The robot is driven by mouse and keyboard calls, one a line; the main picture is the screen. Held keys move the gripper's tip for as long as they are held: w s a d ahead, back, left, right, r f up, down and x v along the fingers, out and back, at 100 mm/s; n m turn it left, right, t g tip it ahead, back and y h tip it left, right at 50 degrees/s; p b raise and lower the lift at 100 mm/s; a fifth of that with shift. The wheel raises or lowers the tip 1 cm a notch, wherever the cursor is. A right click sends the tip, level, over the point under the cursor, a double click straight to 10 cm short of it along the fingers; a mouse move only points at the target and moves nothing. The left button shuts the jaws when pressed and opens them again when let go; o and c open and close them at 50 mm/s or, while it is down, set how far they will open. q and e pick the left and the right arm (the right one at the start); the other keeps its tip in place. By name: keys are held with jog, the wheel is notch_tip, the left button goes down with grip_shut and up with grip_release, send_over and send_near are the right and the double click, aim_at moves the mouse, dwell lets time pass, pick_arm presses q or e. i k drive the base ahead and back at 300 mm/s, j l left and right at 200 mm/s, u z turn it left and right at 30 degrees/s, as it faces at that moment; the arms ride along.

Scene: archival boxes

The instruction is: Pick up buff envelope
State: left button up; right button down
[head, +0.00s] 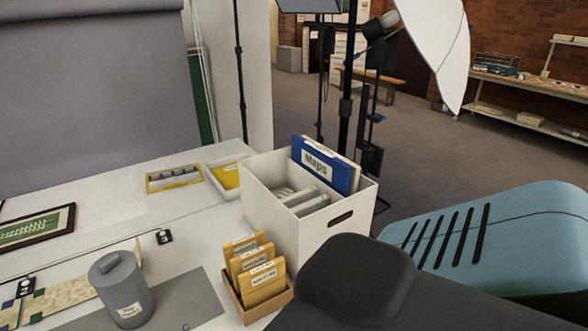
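Three buff envelopes with white labels stand upright, one behind another, in a small open brown box (236,300) at the front of the white table. The front envelope (266,288) is the most exposed. The middle envelope (239,268) and the back envelope (228,251) show mainly their upper parts. The label text is too small to read surely. Neither of my grippers is in view, and nothing is touching the envelopes.
A white archival box (268,212) with a blue "Maps" folder (325,167) stands right behind the envelopes. A grey lidded canister (122,290) stands to their left on a grey mat (190,300). A white tray (213,179) and a framed picture (38,228) lie farther back.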

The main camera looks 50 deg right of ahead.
aim_at(260, 284)
jog(key=z, duration=1.45)
